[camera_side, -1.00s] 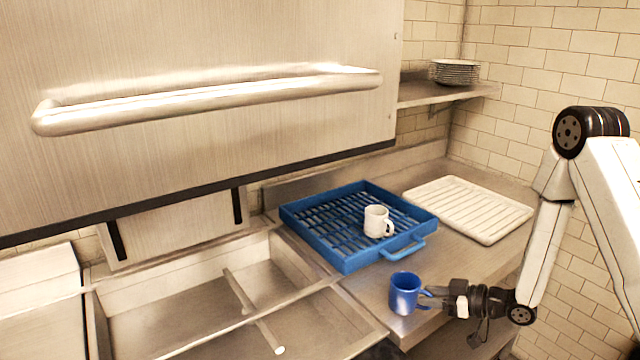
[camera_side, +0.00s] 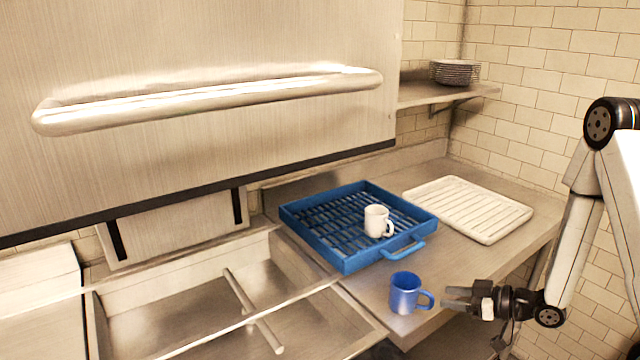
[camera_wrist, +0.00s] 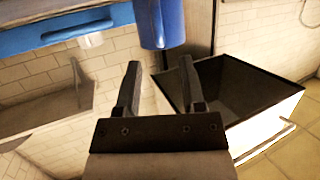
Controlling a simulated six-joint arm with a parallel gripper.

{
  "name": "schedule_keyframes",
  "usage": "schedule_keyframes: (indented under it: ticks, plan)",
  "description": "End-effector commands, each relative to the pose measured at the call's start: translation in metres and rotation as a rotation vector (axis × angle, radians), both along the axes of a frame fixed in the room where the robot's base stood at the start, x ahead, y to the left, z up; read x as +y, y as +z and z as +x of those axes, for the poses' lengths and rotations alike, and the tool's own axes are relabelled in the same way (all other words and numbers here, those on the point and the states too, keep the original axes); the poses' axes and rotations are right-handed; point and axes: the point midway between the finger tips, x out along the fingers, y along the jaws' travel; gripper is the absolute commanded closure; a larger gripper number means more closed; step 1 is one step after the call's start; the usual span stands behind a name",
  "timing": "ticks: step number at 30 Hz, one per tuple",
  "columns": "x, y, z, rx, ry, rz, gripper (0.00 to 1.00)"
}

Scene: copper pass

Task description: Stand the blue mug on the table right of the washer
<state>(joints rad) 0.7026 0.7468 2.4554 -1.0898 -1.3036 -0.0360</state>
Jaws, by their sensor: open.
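The blue mug (camera_side: 404,293) stands upright on the steel table (camera_side: 455,262), near its front edge, with its handle toward the right. My gripper (camera_side: 445,299) is just right of the mug, pointing at it, with a small gap to the handle. In the wrist view my gripper (camera_wrist: 160,82) shows two spread fingers with nothing between them. The blue mug (camera_wrist: 160,22) is ahead of the fingertips at the top of that view, partly cut off.
A blue rack (camera_side: 345,262) behind the mug holds a white mug (camera_side: 377,221). A white ribbed tray (camera_side: 468,208) lies at the back right. A sink (camera_side: 190,300) is to the left. Plates (camera_side: 454,72) sit on a shelf. A dark open bin (camera_wrist: 245,95) shows in the wrist view.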

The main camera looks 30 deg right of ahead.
Motion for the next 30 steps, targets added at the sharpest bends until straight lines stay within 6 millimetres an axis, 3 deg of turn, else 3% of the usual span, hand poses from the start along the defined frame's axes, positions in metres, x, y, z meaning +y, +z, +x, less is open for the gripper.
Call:
schedule_keyframes:
  ticks: [18, 30]
  plan:
    - [-0.024, 0.018, -0.055, -0.001, -0.002, 0.0, 0.49]
    - [-0.027, 0.022, -0.065, -0.001, 0.001, 0.0, 0.49]
